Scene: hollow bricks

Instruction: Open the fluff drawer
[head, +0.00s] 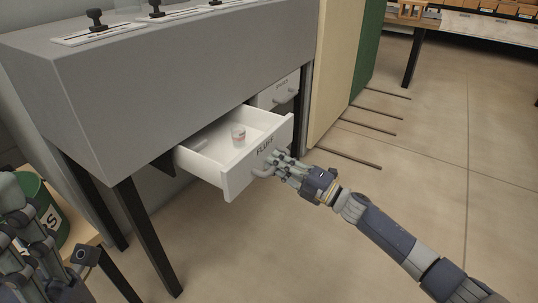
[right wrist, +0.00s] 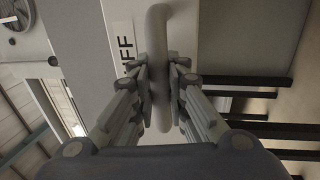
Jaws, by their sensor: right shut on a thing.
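The white fluff drawer (head: 232,181) is pulled out from under the grey bench, with "FLUFF" printed on its front. A small cup (head: 238,134) and a second small item (head: 200,144) are inside it. My right gripper (head: 272,168) is at the drawer front, shut on the drawer handle (right wrist: 158,60). In the right wrist view the two fingers (right wrist: 161,85) lie on either side of the handle's grey bar. Part of my left gripper (head: 25,235) shows at the lower left, away from the drawer; its fingertips are unclear.
The grey bench (head: 190,75) stands over the drawer on dark legs. A second white drawer (head: 282,90) is shut behind it. Upright panels (head: 338,70) stand to the right. A green bin (head: 50,205) is at the lower left. The floor (head: 440,170) on the right is mostly clear.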

